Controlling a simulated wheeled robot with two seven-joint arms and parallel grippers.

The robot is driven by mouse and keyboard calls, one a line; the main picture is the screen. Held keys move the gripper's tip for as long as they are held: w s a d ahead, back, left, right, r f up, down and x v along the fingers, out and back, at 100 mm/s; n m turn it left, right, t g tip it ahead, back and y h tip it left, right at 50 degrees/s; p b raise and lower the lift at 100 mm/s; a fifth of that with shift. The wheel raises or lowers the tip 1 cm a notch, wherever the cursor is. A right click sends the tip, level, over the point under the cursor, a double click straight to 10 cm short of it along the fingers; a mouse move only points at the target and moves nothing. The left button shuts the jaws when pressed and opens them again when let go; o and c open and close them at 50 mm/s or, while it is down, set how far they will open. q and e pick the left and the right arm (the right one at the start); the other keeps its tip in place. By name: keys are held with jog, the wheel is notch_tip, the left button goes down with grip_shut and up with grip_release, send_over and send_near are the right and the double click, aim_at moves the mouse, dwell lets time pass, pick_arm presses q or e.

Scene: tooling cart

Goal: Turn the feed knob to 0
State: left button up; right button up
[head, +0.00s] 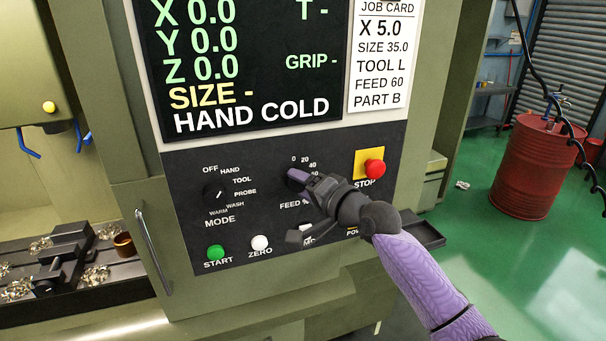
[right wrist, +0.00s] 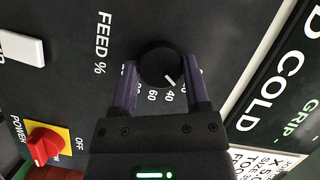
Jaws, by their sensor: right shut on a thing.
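The feed knob (right wrist: 157,62) is a round black dial on the dark control panel. In the right wrist view its white pointer line is nearest the 40 mark, which sits beside the 60. My right gripper (right wrist: 160,70) has one purple finger on each side of the knob and is shut on it. In the head view the right gripper (head: 299,180) covers most of the knob and part of its scale; 0, 20 and 40 show above it. The left gripper is not in view.
The mode knob (head: 214,193) is left of the feed knob, with the green start button (head: 215,252) and white zero button (head: 260,243) below. The red stop button (head: 375,167) is close to the right. The red power switch (right wrist: 44,144) shows near my wrist.

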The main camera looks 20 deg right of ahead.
jog(key=shift+a+r+n+g+h+p, duration=0.1)
jog(key=shift+n+g+h+p, duration=0.45)
jog(key=shift+n+p, duration=0.95)
jog(key=shift+r+n+g+h+p, duration=0.1)
jog(key=shift+n+g+h+p, duration=0.25)
jog(key=shift+n+h+p, duration=1.05)
jog(key=shift+f+m+y+p, duration=0.1)
jog(key=shift+m+y+p, duration=0.2)
jog(key=shift+y+p, duration=0.35)
jog(key=o, duration=1.3)
jog(key=b+v, duration=0.1)
jog(key=v, duration=0.9)
